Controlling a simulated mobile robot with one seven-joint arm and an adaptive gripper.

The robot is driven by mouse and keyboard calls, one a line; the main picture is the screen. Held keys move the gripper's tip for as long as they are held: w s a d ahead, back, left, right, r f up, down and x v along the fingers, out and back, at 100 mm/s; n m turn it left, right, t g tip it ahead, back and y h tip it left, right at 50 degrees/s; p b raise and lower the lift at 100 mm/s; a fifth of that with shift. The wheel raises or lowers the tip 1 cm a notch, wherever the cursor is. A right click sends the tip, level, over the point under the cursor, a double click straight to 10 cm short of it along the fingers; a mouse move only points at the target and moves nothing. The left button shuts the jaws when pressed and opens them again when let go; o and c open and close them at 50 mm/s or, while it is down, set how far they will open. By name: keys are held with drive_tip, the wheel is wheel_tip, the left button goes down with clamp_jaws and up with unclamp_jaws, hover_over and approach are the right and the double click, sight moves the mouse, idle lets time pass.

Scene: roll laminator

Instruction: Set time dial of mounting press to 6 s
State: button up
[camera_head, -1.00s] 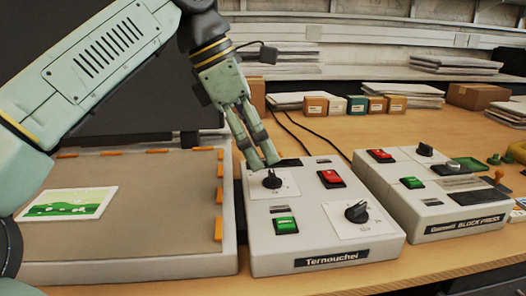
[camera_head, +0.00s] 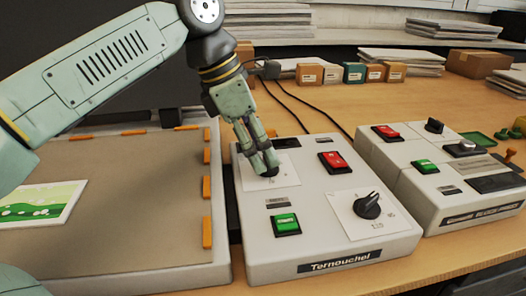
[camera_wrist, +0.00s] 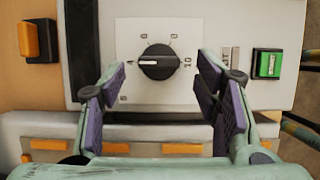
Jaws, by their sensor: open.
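The control box (camera_head: 305,250) marked "Ternouchel" stands right of a flat press bed (camera_head: 120,245). Its upper-left dial is mostly hidden by my fingers in the head view. In the wrist view this black dial (camera_wrist: 158,62) sits on a white scale plate, its white pointer line toward picture left; a "10" shows at its right. My gripper (camera_head: 265,172) points down over this dial. In the wrist view my gripper (camera_wrist: 162,82) is open, one finger on each side of the dial, with gaps; contact cannot be told. A second black dial (camera_head: 367,206) sits lower right on the box.
The box also has a red switch (camera_head: 334,162) and a green switch (camera_head: 286,224). A second device (camera_head: 440,195) marked "Block Press" stands close on the right. A picture card (camera_head: 42,203) lies on the bed. Cables run behind the box.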

drive_tip(key=shift+x, duration=1)
drive_tip(key=c, duration=1.1)
drive_tip(key=shift+c, duration=0.2)
